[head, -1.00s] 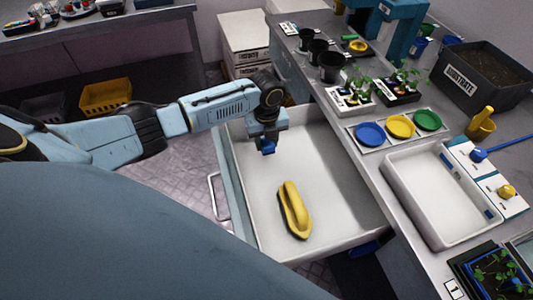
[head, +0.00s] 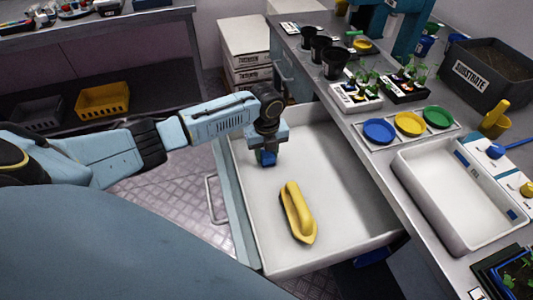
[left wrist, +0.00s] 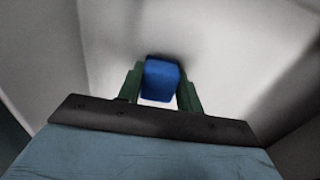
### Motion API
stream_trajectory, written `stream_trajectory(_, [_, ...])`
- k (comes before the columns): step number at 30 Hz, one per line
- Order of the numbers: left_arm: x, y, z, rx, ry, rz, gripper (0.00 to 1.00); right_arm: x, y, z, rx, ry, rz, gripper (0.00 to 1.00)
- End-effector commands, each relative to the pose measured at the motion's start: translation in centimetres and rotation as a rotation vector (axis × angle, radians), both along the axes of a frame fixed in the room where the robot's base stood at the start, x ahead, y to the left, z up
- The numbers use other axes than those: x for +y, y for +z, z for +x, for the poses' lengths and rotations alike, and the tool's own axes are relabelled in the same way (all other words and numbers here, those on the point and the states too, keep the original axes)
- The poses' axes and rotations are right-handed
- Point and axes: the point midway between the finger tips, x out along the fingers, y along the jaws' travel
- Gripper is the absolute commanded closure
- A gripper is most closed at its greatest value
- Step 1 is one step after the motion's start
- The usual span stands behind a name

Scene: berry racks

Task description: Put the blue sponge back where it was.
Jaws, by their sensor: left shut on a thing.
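The blue sponge (head: 267,159) is held by my left gripper (head: 266,152) inside the open white drawer (head: 335,225), toward its far left part. In the left wrist view the blue sponge (left wrist: 161,80) sits between the two green fingers of my left gripper (left wrist: 161,88), which is shut on it. Pale drawer surfaces fill the background there. Whether the sponge touches the drawer floor I cannot tell. My right gripper does not show.
A yellow scoop-like object (head: 297,212) lies in the drawer, nearer than the sponge. The counter beside the drawer holds a white tray (head: 452,237), coloured discs (head: 410,123), seedling pots and a substrate box (head: 487,75). Drawer floor around the yellow object is clear.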

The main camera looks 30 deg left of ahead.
Motion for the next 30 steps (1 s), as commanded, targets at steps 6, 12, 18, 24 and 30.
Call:
stream_trajectory(6, [0.0,-0.7,0.0,0.0,0.0,0.0,0.54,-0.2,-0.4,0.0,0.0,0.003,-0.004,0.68])
stream_trajectory(12, [0.0,-0.7,0.0,0.0,0.0,0.0,0.43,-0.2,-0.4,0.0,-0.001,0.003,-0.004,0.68])
stream_trajectory(18, [0.0,-0.5,0.0,0.0,0.0,0.0,0.43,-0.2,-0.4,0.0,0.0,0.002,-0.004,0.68])
stream_trajectory(24, [0.0,2.2,0.1,-0.003,-0.001,-0.001,0.43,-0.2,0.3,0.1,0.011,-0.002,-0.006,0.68])
stream_trajectory(30, [0.0,6.9,0.1,-0.004,0.0,-0.001,0.43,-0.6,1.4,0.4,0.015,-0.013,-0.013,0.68])
